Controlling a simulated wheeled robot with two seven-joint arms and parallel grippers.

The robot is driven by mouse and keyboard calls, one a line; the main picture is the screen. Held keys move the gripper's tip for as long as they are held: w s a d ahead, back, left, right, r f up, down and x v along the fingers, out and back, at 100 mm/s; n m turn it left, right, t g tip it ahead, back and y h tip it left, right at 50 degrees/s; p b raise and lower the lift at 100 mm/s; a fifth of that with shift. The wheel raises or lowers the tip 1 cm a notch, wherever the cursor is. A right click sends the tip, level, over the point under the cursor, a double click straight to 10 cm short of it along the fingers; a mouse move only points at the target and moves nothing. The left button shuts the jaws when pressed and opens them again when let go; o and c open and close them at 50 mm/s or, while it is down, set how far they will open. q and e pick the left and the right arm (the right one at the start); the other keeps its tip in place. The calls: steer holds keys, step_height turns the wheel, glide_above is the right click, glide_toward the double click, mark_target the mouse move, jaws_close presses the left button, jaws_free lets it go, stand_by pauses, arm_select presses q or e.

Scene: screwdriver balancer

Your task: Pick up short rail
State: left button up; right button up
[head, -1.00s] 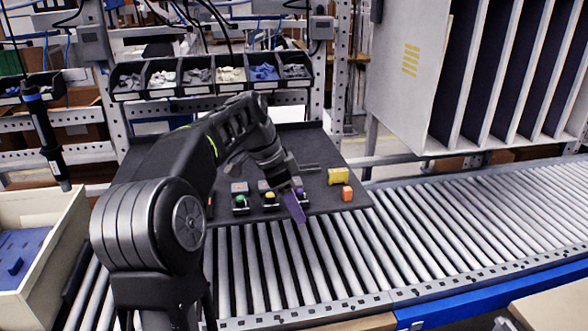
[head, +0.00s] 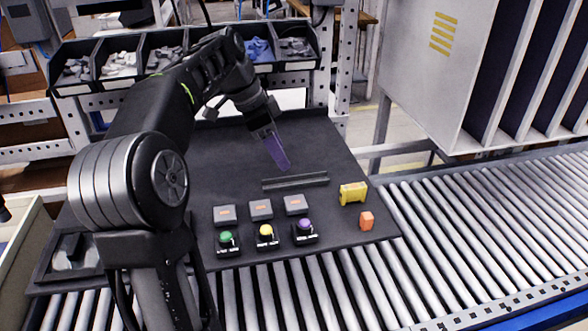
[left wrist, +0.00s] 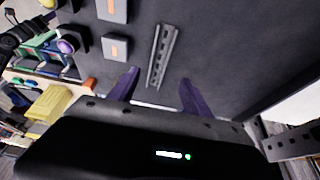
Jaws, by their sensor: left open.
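The short rail (head: 295,182) is a dark grey slotted strip lying flat on the black work board (head: 345,215), behind the row of grey blocks. In the left wrist view the rail (left wrist: 161,55) lies ahead of and between the two purple fingers, apart from them. My left gripper (head: 281,160) is above the board, just behind the rail in the head view. In the left wrist view its fingers (left wrist: 160,90) are spread apart with nothing between them. My right gripper is not in view.
Grey blocks (head: 260,209) and green, yellow and purple buttons (head: 265,235) stand in front of the rail. A yellow block (head: 352,193) and an orange block (head: 366,220) are to its right. Parts bins (head: 140,60) stand behind. A roller conveyor (head: 480,215) runs right. The board's back is clear.

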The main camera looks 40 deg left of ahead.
mark_target(294, 180)
arm_select(q)
steer(key=shift+s+d+r, duration=0.1)
steer(key=shift+s+d, duration=0.1)
steer(key=shift+b+x, duration=0.4)
steer(key=shift+x, duration=0.95)
steer(key=p+x, duration=0.1)
steer(key=x, duration=0.4)
steer(key=shift+w, duration=0.1)
jaws_close()
stand_by(0.4)
